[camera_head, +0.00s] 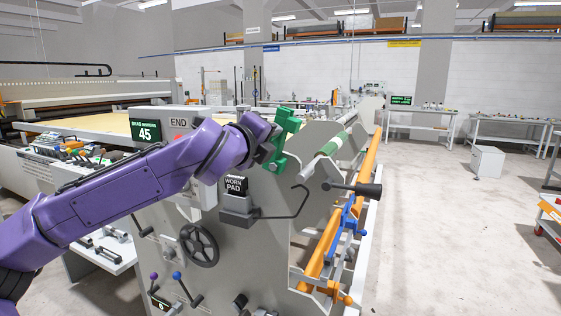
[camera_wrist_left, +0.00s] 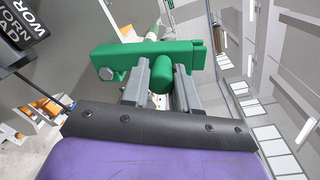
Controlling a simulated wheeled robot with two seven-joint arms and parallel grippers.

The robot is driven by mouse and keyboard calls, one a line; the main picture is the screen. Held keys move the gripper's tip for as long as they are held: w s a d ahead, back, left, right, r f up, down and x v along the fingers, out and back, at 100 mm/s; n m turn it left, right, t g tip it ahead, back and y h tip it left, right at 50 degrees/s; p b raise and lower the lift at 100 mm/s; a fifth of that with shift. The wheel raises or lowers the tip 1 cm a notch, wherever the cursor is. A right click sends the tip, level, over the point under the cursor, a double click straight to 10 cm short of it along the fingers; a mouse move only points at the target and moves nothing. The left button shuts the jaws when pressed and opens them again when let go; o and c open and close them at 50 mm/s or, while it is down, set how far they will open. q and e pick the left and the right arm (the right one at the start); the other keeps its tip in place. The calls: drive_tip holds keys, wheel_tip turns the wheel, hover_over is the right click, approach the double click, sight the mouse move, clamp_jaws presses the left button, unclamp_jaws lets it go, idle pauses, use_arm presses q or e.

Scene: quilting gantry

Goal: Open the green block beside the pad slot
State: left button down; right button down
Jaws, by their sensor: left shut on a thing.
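The green block (camera_head: 287,128) is at the upper edge of the grey machine side panel, right of the WORN PAD sign (camera_head: 236,185). My left gripper (camera_head: 272,156) reaches it from the left. In the left wrist view the green block (camera_wrist_left: 120,61) runs across above the fingers, with a hex bolt at one end. The left gripper (camera_wrist_left: 161,78) is shut on a round green knob that stands out from the block, one finger on each side. A dark holder (camera_head: 238,208) sits below the sign. What is behind the block is hidden. My right gripper is not in view.
A black-ended lever (camera_head: 368,190) sticks out right of the block, and a bent black rod (camera_head: 300,203) lies below it. A black handwheel (camera_head: 199,245) is on the panel. A green-and-white roller (camera_head: 330,148) runs behind.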

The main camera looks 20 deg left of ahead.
use_arm(q)
drive_tip(key=shift+a+n+b, duration=1.25)
drive_tip(key=shift+n+b, duration=0.35)
drive_tip(key=shift+b, duration=0.6)
drive_tip(key=shift+r, duration=0.1)
drive_tip(key=c, duration=1)
unclamp_jaws()
drive_tip(key=shift+o, duration=0.5)
drive_tip(key=s+b, duration=0.3)
drive_tip(key=s, duration=0.7)
drive_tip(key=shift+s+a+r, duration=0.15)
drive_tip(key=shift+s+r, duration=0.05)
drive_tip(key=shift+r, duration=0.15)
